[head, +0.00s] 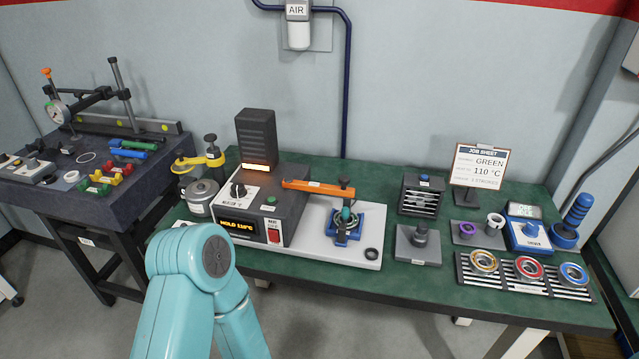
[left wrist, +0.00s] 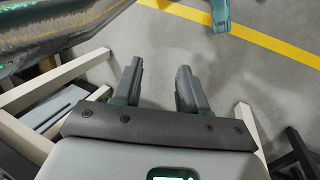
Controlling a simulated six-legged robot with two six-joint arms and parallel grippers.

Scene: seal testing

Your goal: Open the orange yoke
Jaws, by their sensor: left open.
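The orange yoke (head: 318,187) is a flat bar lying roughly level. It runs from the top of the dark control box to above a small blue fixture (head: 344,238), with a dark knob at its right end. A teal-green part (head: 347,216) shows under that end; whether the yoke touches it I cannot tell. My left gripper (left wrist: 160,82) shows only in the left wrist view, open and empty, over the floor beside a table frame. It is away from the yoke, which that view does not show. My right gripper is not in view.
The control box (head: 265,205) has a lit display and red switch. A pot with a yellow clamp (head: 200,162) stands left of it. Metal blocks, coloured rings and a job sheet (head: 479,167) fill the right of the green bench (head: 420,285). My teal arm covers the front left.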

